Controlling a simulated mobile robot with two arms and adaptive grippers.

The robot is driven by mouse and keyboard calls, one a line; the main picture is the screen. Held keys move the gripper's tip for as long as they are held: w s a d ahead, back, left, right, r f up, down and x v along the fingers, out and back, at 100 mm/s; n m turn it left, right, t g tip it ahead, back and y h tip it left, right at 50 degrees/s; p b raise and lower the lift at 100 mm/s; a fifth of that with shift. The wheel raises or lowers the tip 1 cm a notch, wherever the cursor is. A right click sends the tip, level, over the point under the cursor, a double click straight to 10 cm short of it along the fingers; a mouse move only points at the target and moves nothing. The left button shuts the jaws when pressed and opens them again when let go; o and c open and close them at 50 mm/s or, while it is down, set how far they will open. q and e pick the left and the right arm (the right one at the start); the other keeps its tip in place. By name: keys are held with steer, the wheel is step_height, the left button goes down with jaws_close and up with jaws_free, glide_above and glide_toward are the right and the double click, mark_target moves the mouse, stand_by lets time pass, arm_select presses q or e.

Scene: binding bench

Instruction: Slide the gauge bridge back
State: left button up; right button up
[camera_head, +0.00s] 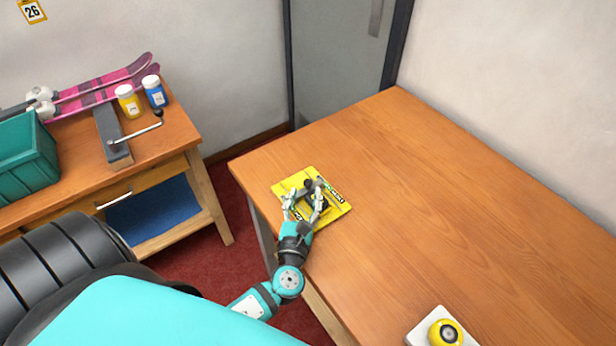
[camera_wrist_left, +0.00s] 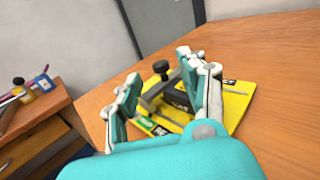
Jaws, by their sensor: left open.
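The gauge bridge is a dark bar with a black knob (camera_wrist_left: 161,68), lying across a yellow base plate (camera_wrist_left: 238,100) on the wooden table. In the head view the yellow base plate (camera_head: 290,184) sits near the table's left corner, with the dark bridge (camera_head: 322,200) on its middle. My left gripper (camera_head: 305,197) is over the plate, its fingers spread on either side of the bridge. In the left wrist view my left gripper (camera_wrist_left: 157,92) is open, with the knob showing between and beyond its fingertips. Contact with the bridge cannot be told. My right gripper is not in view.
The table (camera_head: 440,190) is mostly clear. A white block with a yellow round button (camera_head: 446,333) sits at its front edge. A side bench at left holds a green crate (camera_head: 28,160), a grey bar (camera_head: 112,138), two bottles (camera_head: 130,103) and pink skis (camera_head: 105,85).

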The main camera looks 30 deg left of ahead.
mark_target(308, 186)
arm_select(q)
steer(key=x, duration=0.5)
steer(key=shift+w+a+p, duration=0.15)
steer(key=shift+w+p, duration=0.1)
steer(key=shift+p, duration=0.1)
jaws_close()
steer(key=shift+w+f, duration=0.1)
steer(key=shift+f, duration=0.15)
steer(key=shift+s, duration=0.2)
